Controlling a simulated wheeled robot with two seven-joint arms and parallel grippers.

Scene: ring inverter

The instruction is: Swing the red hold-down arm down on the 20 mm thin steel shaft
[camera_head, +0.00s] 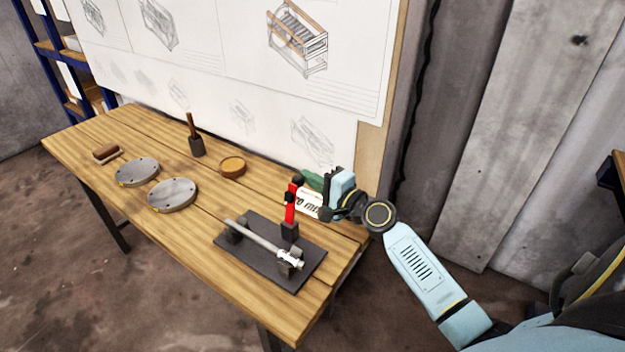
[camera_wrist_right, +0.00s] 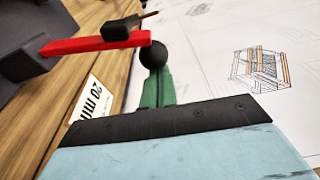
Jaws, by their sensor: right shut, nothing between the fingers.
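The red hold-down arm (camera_head: 291,207) stands upright from a dark block on the black base plate (camera_head: 262,272), with a dark knob at its top. In the right wrist view the red arm (camera_wrist_right: 98,43) crosses the upper left, with a black ball (camera_wrist_right: 153,55) at its end. The thin steel shaft (camera_head: 254,237) lies across dark supports on the plate, with the red arm raised clear of it. My right gripper (camera_head: 326,198) is shut and empty, just right of the red arm's upper part; I cannot tell whether they touch. My left gripper is out of view.
A "20 mm" label (camera_head: 308,204) and a green object (camera_head: 312,180) are beside the red arm. Two round metal discs (camera_head: 172,194), a round wooden piece (camera_head: 232,167), a handled tool (camera_head: 196,143) and a brush-like item (camera_head: 106,153) lie farther left. A drawing board (camera_head: 240,80) stands behind.

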